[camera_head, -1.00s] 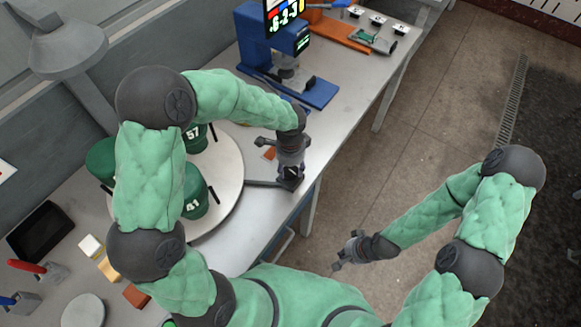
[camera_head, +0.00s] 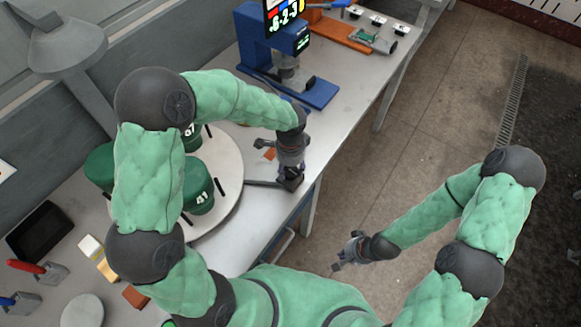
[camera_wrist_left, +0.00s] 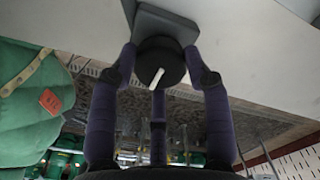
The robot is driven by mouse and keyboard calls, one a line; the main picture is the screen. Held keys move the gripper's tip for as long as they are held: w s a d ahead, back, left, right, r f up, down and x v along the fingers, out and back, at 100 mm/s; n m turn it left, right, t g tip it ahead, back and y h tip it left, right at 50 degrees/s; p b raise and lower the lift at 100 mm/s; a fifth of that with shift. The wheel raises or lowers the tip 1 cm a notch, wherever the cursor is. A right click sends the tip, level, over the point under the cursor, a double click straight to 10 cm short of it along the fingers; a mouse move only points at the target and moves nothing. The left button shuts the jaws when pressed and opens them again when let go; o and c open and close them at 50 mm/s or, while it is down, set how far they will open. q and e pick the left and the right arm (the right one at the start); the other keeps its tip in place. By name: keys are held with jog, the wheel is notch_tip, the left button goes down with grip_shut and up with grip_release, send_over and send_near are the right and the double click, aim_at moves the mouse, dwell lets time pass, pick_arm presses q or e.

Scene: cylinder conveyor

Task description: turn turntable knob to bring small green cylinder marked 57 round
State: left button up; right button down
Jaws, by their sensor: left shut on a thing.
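The round white turntable (camera_head: 229,192) carries dark green cylinders. The cylinder marked 57 (camera_head: 191,140) is partly hidden behind my left arm, its label only partly showing. The cylinder marked 41 (camera_head: 200,188) is nearer the front, and another green cylinder (camera_head: 99,166) stands at the left. My left gripper (camera_head: 291,178) is at the table edge, right of the turntable. In the left wrist view the gripper (camera_wrist_left: 162,68) is closed around the black round knob (camera_wrist_left: 152,58) with its white pointer mark. My right gripper (camera_head: 347,256) hangs empty over the floor; its finger opening is unclear.
A blue machine (camera_head: 285,70) with a lit display stands behind the turntable. An orange tray (camera_head: 343,35) lies at the far end. Floor at the right is free.

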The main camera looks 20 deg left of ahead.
aim_at(290, 170)
pick_arm(q)
jog(key=shift+s+f+n, duration=0.1)
jog(key=shift+n, duration=0.2)
dwell(0.6)
jog(key=o, duration=1.2)
jog(key=shift+c, duration=0.2)
jog(key=shift+r, duration=0.3)
notch_tip(290, 170, up, 12)
jog(key=shift+f, duration=0.25)
